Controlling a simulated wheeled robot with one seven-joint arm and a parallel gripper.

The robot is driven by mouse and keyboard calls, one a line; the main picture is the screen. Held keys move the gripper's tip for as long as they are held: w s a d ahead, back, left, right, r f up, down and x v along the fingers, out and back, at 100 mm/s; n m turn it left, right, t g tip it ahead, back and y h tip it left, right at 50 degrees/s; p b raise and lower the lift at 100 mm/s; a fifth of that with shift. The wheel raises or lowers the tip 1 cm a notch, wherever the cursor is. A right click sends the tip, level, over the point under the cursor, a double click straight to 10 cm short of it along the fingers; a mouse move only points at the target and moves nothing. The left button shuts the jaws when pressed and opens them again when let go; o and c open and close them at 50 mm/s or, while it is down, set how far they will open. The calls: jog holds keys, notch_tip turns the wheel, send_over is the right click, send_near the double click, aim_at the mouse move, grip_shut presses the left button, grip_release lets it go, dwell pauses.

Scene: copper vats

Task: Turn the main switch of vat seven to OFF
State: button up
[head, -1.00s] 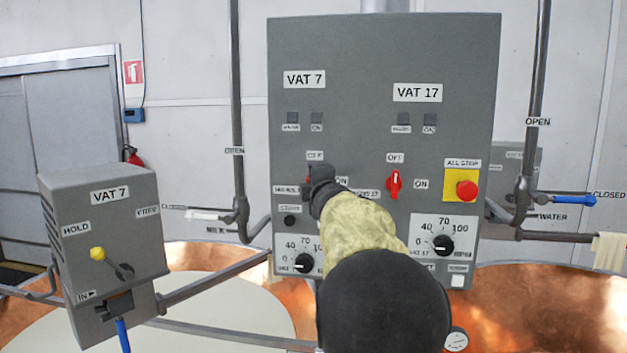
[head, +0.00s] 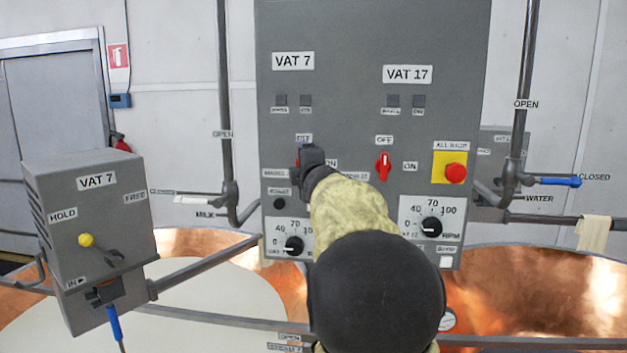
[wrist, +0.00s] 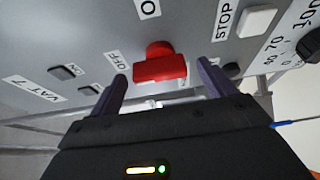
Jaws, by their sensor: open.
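The VAT 7 main switch is a red knob (wrist: 160,66) on the grey panel, with the OFF label (wrist: 117,62) to its left in the wrist view. In the head view only a sliver of its red shows at the left edge of my gripper (head: 312,160). My gripper (wrist: 162,72) is open, with one finger on each side of the knob. Whether either finger touches it I cannot tell. I cannot tell for certain which label the knob points to.
The VAT 17 red switch (head: 383,166) and the red all-stop button (head: 456,173) on its yellow plate are to the right. Below are speed dials (head: 294,245). A smaller VAT 7 box (head: 95,215) with a yellow-knobbed lever stands at left. Copper vats lie below.

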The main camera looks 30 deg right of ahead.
jog(key=b+v, duration=0.3)
jog(key=v, duration=1.3)
jog(key=shift+s, duration=0.3)
jog(key=shift+a, duration=0.1)
jog(key=w+a+f+m+g+y, duration=0.1)
jog(key=a+f+m+g, duration=0.25)
jog(key=f, duration=0.85)
jog(key=a+f+m+g+y, duration=0.1)
jog(key=a+f+m+g, duration=0.25)
jog(key=f, duration=0.75)
jog(key=s+a+f+m+g+y, duration=0.1)
jog(key=s+a+f+m+g, duration=0.1)
jog(key=s+a+f, duration=0.2)
jog(key=s+a+f+m+g+y, duration=0.1)
jog(key=s+a+f+m+g, duration=0.2)
jog(key=f, duration=0.7)
jog(key=s+a+f+m+g+y, duration=0.1)
jog(key=s+a+f+m+g, duration=0.1)
jog(key=s+f, duration=0.5)
jog(key=a+m, duration=0.1)
jog(key=a, duration=0.1)
jog(key=shift+s+a+g, duration=0.15)
jog(key=shift+a+g, duration=0.15)
jog(key=shift+g, duration=0.1)
